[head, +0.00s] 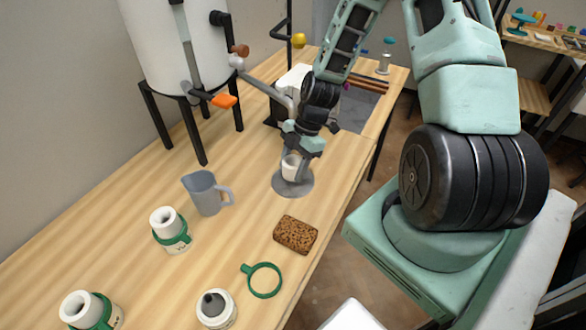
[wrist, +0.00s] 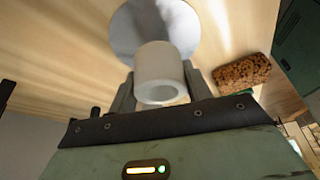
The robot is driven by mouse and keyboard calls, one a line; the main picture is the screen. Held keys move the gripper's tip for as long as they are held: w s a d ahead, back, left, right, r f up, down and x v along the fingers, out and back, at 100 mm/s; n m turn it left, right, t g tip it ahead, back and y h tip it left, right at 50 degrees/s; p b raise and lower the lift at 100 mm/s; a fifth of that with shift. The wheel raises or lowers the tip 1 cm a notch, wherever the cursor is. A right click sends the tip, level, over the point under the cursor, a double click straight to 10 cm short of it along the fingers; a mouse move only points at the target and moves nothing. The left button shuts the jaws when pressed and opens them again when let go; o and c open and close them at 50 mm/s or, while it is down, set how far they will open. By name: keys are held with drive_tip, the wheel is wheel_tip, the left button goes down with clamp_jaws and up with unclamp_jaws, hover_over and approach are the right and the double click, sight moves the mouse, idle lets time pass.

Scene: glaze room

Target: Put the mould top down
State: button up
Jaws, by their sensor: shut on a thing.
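A white hollow cylinder, which looks like the mould (head: 290,169), is held in my gripper (head: 297,158) over a round grey disc (head: 292,189) on the bench. In the wrist view the mould (wrist: 159,65) sits between the two grey fingers of my gripper (wrist: 158,88), with its open end towards the camera. The grey disc (wrist: 185,25) shows beyond its far end. I cannot tell whether the mould touches the disc. My gripper is shut on the mould and partly hides it in the head view.
A brown sponge (head: 296,235) and a green ring (head: 263,280) lie nearer on the bench. A grey jug (head: 204,193) stands left of the disc. White moulds with green bands (head: 171,239) stand at the left front, and a plugged one (head: 216,314) stands near. A white tank (head: 175,50) stands behind.

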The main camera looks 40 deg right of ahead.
drive_tip(key=shift+f, duration=1.25)
drive_tip(key=shift+f, duration=0.15)
drive_tip(key=o, duration=1.1)
drive_tip(key=shift+r+p, duration=0.3)
drive_tip(key=shift+d+r, duration=0.2)
drive_tip(key=shift+r, duration=0.1)
drive_tip(key=b+v, duration=0.1)
drive_tip(key=v, duration=1)
